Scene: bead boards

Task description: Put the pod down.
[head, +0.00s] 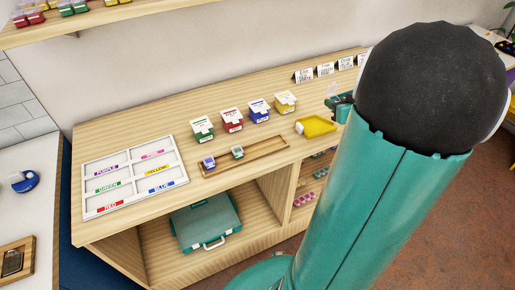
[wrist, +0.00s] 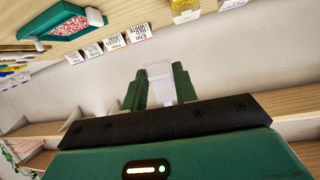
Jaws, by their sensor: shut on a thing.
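My gripper (wrist: 159,86) is shut on a pale, see-through pod (wrist: 160,72) in the wrist view. The pod stands between the two green fingers and sticks out past their tips.
A white sorting board (head: 130,178) with colour-named compartments lies at the left. Green (head: 202,129), red (head: 231,121), blue (head: 258,110) and yellow (head: 285,103) boxes stand behind the tray. A yellow dish (head: 316,126) is near my gripper. Name cards (head: 325,69) stand behind.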

